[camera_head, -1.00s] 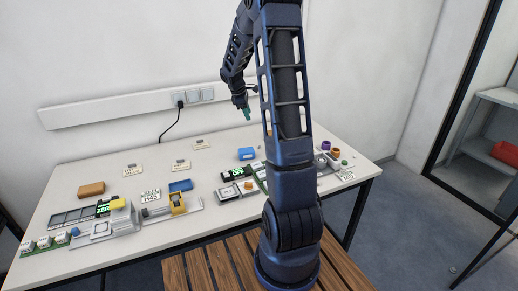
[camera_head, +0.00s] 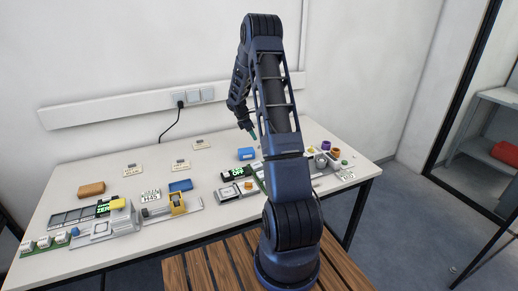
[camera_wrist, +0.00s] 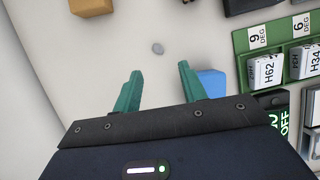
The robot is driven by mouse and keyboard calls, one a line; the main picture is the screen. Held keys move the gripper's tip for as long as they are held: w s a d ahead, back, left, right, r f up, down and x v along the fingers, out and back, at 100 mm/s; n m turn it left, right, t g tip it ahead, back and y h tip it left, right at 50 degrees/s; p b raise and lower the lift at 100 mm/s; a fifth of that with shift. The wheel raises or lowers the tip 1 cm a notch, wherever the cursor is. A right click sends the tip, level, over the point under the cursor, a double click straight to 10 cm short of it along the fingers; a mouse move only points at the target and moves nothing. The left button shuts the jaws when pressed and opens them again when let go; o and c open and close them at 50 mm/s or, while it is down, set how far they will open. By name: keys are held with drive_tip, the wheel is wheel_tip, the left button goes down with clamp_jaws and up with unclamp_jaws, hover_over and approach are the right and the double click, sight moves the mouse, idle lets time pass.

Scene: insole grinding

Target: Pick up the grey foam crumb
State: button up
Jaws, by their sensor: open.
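In the head view my gripper (camera_head: 252,133) hangs over the back part of the table, close to the blue block (camera_head: 246,154). I cannot make out the crumb in the head view; it is too small or hidden by my arm.
In the wrist view a blue block (camera_wrist: 212,83) sits beside the right finger. An orange-brown block (camera_wrist: 91,6) lies at upper left. A green rack (camera_wrist: 242,43) with labelled blocks stands at right. Table around the crumb is clear.

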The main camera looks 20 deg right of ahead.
sight(259, 147)
drive_tip(key=shift+x, duration=3.95)
drive_tip(key=shift+w, duration=0.2)
clamp_jaws()
